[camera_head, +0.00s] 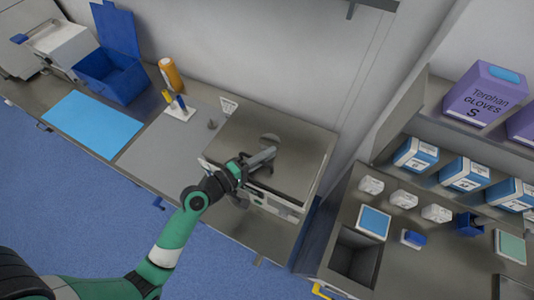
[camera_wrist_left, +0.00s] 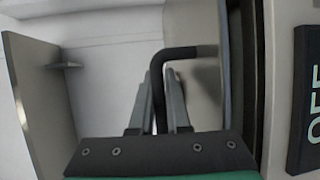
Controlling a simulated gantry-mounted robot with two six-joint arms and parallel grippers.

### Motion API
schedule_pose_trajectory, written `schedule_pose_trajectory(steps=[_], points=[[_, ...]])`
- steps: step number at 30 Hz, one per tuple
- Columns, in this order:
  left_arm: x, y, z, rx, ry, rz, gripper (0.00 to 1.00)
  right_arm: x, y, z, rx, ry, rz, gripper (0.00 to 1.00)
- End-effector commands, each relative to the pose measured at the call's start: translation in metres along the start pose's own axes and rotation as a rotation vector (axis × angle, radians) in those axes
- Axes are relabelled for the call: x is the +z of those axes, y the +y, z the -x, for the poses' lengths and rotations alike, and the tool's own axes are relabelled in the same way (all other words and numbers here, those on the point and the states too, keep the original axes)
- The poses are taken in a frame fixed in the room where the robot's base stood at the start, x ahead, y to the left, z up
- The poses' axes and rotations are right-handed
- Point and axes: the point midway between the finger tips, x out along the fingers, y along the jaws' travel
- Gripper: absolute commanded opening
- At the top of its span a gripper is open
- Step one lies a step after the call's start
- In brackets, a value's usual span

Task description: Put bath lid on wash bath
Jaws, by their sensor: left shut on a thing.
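The wash bath (camera_head: 271,199) is a pale box with a control front, standing on the metal table in the middle of the head view. The flat grey metal bath lid (camera_head: 300,172) lies over its top, with a round dark mark near its back. Whether it sits fully flush I cannot tell. My left gripper (camera_head: 268,155) is over the lid, shut on its handle. In the left wrist view the dark bent handle (camera_wrist_left: 180,53) passes between the two grey fingers (camera_wrist_left: 159,100). My right gripper is out of view.
A blue open bin (camera_head: 112,75), an orange bottle (camera_head: 170,73), a small white pen stand (camera_head: 180,112) and a light blue mat (camera_head: 92,124) are to the left. A sink (camera_head: 353,258) and shelves with boxes (camera_head: 462,172) are to the right.

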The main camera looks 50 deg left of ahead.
Motion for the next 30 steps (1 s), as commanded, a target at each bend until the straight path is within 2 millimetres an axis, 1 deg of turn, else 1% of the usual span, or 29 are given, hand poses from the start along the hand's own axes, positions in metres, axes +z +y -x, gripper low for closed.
schedule_pose_trajectory(steps=[15,24,25,29,30], points=[[-0.001,-0.012,-0.002,0.003,0.001,0.0,0.0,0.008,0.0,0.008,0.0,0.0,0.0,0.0],[-0.001,-0.012,-0.002,0.003,0.001,0.0,0.0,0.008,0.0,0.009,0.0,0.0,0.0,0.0],[-0.001,-0.012,-0.002,0.003,0.001,0.0,0.18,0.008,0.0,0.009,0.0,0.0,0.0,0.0],[-0.001,-0.012,-0.002,0.002,0.001,0.0,0.41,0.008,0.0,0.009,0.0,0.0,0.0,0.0],[-0.001,-0.013,-0.002,0.002,0.001,0.0,0.49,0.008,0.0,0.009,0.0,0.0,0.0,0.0]])
